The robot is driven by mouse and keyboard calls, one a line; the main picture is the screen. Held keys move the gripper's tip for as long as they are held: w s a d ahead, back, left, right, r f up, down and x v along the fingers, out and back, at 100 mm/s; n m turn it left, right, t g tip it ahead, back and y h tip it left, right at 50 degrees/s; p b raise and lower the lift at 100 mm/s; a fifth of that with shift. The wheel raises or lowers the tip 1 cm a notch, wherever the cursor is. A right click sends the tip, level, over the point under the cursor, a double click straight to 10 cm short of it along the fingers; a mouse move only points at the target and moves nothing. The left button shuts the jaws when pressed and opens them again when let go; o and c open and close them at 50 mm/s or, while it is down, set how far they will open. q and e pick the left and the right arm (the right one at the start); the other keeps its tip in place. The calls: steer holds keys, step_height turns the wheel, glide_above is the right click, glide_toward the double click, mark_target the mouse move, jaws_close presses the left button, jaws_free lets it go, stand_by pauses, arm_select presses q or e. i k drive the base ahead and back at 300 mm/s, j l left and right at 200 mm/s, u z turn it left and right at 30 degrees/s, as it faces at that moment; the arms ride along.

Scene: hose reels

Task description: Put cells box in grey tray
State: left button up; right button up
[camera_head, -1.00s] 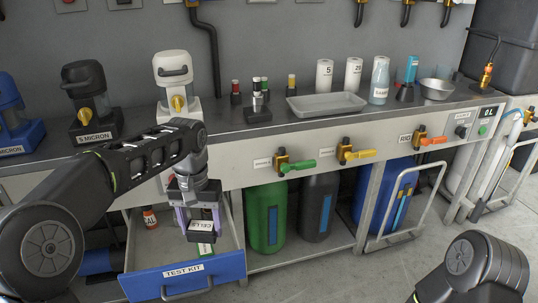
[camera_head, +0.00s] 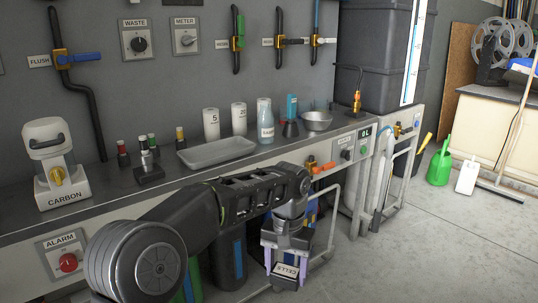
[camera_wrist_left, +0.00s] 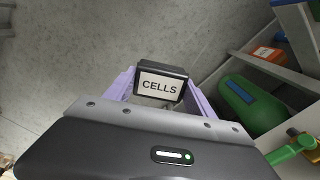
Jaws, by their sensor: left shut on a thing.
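The cells box (camera_head: 286,270) is a small dark box with a white label. My left gripper (camera_head: 287,262) is shut on it and holds it in the air, in front of the bench and below the bench top. In the left wrist view the box (camera_wrist_left: 161,86) sits between the pale purple fingers (camera_wrist_left: 158,92), with its CELLS label facing the camera. The grey tray (camera_head: 217,152) lies on the bench top, up and to the left of the gripper, and its visible inside looks empty. My right gripper is out of view.
Small bottles (camera_head: 148,165) stand left of the tray. White cylinders (camera_head: 211,124), a bottle (camera_head: 265,121) and a metal bowl (camera_head: 317,120) stand behind and right of it. A carbon unit (camera_head: 54,165) is at the left. Valve handles (camera_head: 321,170) project from the bench front.

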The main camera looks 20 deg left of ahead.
mark_target(218, 152)
steer(key=i+j, duration=0.3)
steer(key=i, duration=0.15)
steer(key=i+j, duration=0.25)
steer(key=i, duration=0.2)
